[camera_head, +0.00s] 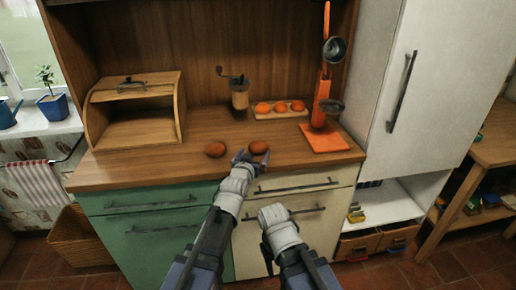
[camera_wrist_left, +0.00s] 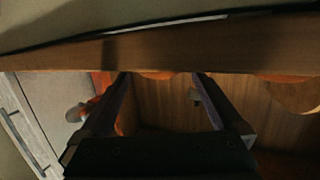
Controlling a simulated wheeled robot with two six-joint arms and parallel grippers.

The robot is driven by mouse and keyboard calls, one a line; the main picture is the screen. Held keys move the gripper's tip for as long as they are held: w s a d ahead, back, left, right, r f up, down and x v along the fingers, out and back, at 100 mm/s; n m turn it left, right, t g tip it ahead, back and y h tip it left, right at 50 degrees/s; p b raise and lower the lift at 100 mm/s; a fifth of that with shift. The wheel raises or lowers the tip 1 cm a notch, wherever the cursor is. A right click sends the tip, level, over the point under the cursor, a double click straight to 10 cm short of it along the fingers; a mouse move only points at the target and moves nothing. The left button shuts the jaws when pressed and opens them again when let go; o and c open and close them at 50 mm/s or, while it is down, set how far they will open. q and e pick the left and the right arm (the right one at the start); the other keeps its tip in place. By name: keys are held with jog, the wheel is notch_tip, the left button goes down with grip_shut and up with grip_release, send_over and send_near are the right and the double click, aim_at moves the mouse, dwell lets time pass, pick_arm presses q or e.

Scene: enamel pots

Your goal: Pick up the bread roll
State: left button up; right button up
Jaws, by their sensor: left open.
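My left gripper (camera_head: 252,158) is open at the counter's front edge, just in front of the right roll. In the left wrist view an orange-brown strip of a roll (camera_wrist_left: 156,75) shows between the spread fingertips (camera_wrist_left: 160,76), mostly hidden by the counter edge. I cannot tell whether the fingers touch it. My right gripper (camera_head: 272,215) is lower, in front of the cream drawers; its fingers do not show clearly.
The counter's front edge (camera_head: 140,174) is close to my left gripper. Behind the rolls stand a wooden bread box (camera_head: 140,135), a coffee grinder (camera_head: 239,97), a board with orange round items (camera_head: 280,107) and an orange utensil stand (camera_head: 325,140). Bare counter lies left of the rolls.

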aim_at(256, 151)
pick_arm(q)
jog(key=x, duration=0.4)
jog(key=shift+w+b, duration=0.1)
jog(key=shift+b, duration=0.2)
jog(key=c, duration=1.1)
